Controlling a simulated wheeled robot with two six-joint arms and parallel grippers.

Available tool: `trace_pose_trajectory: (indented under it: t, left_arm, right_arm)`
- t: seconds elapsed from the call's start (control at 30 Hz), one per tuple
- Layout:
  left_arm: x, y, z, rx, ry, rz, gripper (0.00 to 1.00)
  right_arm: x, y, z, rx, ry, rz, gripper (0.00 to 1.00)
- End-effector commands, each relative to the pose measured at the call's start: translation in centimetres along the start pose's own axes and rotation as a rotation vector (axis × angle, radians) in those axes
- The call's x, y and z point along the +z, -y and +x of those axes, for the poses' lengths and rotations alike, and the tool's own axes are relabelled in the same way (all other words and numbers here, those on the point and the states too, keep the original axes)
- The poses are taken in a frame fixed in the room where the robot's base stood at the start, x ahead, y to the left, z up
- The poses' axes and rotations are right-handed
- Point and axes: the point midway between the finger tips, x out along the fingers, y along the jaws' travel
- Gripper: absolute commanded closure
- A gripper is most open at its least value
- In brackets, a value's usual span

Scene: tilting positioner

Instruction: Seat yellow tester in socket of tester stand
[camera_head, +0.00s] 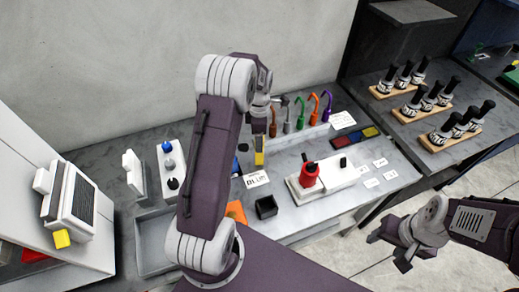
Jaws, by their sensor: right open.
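A small yellow piece (259,158), which may be the yellow tester, shows upright below my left wrist near the middle of the bench. My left gripper (259,132) is right above it; its fingers are small and partly hidden by my arm, so its grip is unclear. A white block (338,188) with a red device (309,174) and a black knob stands to the right; it may be the tester stand, but no empty socket is clear. My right gripper (387,250) is open and empty over the floor at the lower right, apart from the bench.
A small black open box (266,207) and a label card (256,179) lie before the yellow piece. Coloured hooked tools (300,115) stand behind. A white device (70,200) with a yellow block (61,239) and a grey tray (152,240) are left. Wooden racks (455,145) fill the right bench.

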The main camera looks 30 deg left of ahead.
Motion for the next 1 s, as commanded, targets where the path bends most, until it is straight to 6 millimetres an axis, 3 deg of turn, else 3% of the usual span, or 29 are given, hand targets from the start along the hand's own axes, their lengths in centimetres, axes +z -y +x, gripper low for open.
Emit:
trace_pose_trajectory:
  t: [0.17, 0.3, 0.53, 0.57, 0.77, 0.8, 1.0]
  left_arm:
    - [0.0, -0.2, 2.6, -0.006, -0.001, 0.000, 0.35]
    - [0.0, -0.3, 4.7, -0.003, -0.001, 0.001, 0.35]
    - [0.0, -0.3, 5.1, 0.000, 0.000, 0.001, 0.35]
    - [0.0, -0.3, 5.1, 0.000, 0.000, 0.001, 0.40]
    - [0.0, -0.3, 5.1, 0.000, 0.000, 0.001, 0.96]
    - [0.0, -0.3, 5.0, 0.000, 0.000, 0.001, 1.00]
    - [0.0, -0.3, 5.0, 0.001, 0.000, 0.001, 1.00]
  right_arm:
    - [-0.2, 0.0, -1.6, 0.000, 0.000, 0.000, 0.44]
    - [-0.2, 0.0, -1.8, 0.000, 0.000, 0.000, 0.44]
    - [-0.2, 0.0, -1.7, 0.000, 0.000, 0.000, 0.44]
    - [-0.2, 0.0, -1.7, 0.000, 0.000, 0.000, 0.44]
    - [-0.2, 0.0, -1.6, 0.000, 0.000, 0.000, 0.44]
    - [-0.2, 0.0, -1.7, 0.000, 0.000, 0.000, 0.44]
    - [-0.2, 0.0, -1.7, 0.000, 0.000, 0.000, 0.44]
